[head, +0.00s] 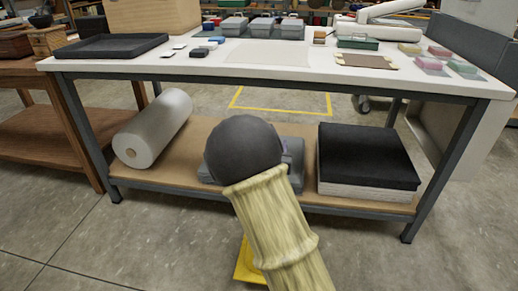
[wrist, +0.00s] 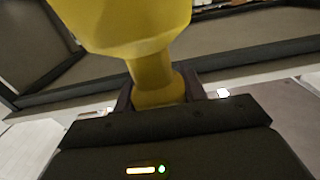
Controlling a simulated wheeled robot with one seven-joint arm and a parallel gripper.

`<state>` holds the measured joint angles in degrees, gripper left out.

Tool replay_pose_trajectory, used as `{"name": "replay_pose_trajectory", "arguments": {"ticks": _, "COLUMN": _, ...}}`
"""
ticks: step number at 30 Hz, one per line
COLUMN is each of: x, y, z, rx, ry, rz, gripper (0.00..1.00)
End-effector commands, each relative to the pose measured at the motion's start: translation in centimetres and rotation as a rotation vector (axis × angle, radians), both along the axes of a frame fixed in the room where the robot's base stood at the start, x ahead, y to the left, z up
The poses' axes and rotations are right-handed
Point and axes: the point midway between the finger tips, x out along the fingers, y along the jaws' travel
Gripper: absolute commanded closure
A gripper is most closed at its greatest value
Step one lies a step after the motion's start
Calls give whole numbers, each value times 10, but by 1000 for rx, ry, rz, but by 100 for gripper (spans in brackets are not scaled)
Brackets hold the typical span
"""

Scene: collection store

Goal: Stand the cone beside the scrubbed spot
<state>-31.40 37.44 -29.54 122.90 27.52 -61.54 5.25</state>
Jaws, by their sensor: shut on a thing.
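A yellow cone (wrist: 125,22) fills the upper middle of the wrist view, its narrow neck between my jaws and its wider part beyond them. My gripper (wrist: 160,92) is shut on that neck. In the head view a yellow piece (head: 245,266) shows low beside my sleeved arm, seemingly part of the cone; the arm hides the rest and my gripper. I cannot pick out a scrubbed spot on the floor.
A white-topped table (head: 300,60) with trays and small boxes stands ahead. Its lower shelf (head: 200,140) holds a white roll (head: 150,130) and a black-topped stack (head: 368,158). Yellow tape (head: 282,110) marks floor behind it. Grey floor (head: 60,245) is clear at lower left.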

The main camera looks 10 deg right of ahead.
Motion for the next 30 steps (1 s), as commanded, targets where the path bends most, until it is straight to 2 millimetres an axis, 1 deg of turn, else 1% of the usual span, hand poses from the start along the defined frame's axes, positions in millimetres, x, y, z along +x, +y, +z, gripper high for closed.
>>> {"name": "replay_pose_trajectory", "arguments": {"ticks": 1, "x": 0, "y": 0, "z": 9, "rx": 0, "ry": -4, "rz": 0, "gripper": 100}}
{"name": "replay_pose_trajectory", "arguments": {"ticks": 16, "x": -4, "y": 5, "z": 43, "rx": 4, "ry": -9, "rz": 4, "gripper": 100}}
{"name": "replay_pose_trajectory", "arguments": {"ticks": 30, "x": -11, "y": 7, "z": 76, "rx": 5, "ry": -17, "rz": 15, "gripper": 100}}
